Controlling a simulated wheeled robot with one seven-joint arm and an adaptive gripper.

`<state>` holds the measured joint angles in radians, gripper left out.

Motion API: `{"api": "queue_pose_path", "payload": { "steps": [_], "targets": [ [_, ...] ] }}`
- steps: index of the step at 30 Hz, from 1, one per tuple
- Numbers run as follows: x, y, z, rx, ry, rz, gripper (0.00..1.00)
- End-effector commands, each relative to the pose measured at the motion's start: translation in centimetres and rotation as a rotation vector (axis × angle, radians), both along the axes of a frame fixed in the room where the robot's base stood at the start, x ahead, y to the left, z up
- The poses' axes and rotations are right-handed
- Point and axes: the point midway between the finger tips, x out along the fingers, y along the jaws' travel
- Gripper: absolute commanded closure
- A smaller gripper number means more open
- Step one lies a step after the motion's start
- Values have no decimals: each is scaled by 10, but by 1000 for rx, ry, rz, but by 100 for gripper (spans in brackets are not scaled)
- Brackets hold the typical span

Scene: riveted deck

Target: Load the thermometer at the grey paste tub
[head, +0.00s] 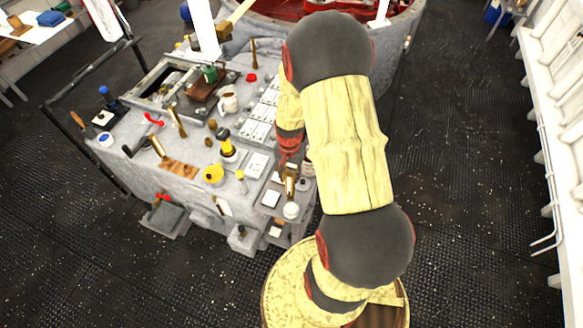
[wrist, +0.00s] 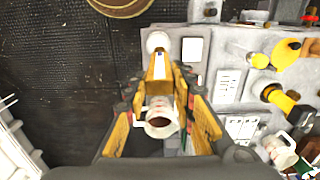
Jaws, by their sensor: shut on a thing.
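My gripper (wrist: 160,80) is shut, its yellow fingers closing on a narrow pale piece (wrist: 159,65) that looks like the thermometer; most of it is hidden by the fingers. In the head view my gripper (head: 290,182) is over the near right corner of the grey bench. A white cup-shaped vessel (wrist: 160,120) with red marks and a brown inside shows between the fingers in the wrist view. It seems to be the pale vessel (head: 308,167) beside my gripper in the head view. I cannot tell whether it is the grey paste tub.
A white round thing (head: 291,210) stands at the bench corner. White cards (head: 257,164), a yellow round item (head: 213,174), a yellow-and-black tool (head: 226,147) and a white mug (head: 228,102) crowd the bench (head: 190,200). The dark floor (head: 470,190) to the right is clear.

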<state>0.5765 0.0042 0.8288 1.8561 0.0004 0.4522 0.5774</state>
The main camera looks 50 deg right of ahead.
Motion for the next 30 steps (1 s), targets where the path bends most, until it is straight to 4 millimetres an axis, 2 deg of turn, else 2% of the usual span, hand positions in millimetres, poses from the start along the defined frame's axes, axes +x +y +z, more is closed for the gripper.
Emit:
{"api": "queue_pose_path", "payload": {
  "steps": [2,8,24,30],
  "targets": [
    [-4,-3,3,0,0,-20,100],
    [-5,-3,-6,0,0,-26,100],
    [-5,-3,-54,0,0,-24,100],
    [-4,-3,-59,-1,0,-24,100]
  ]
}}
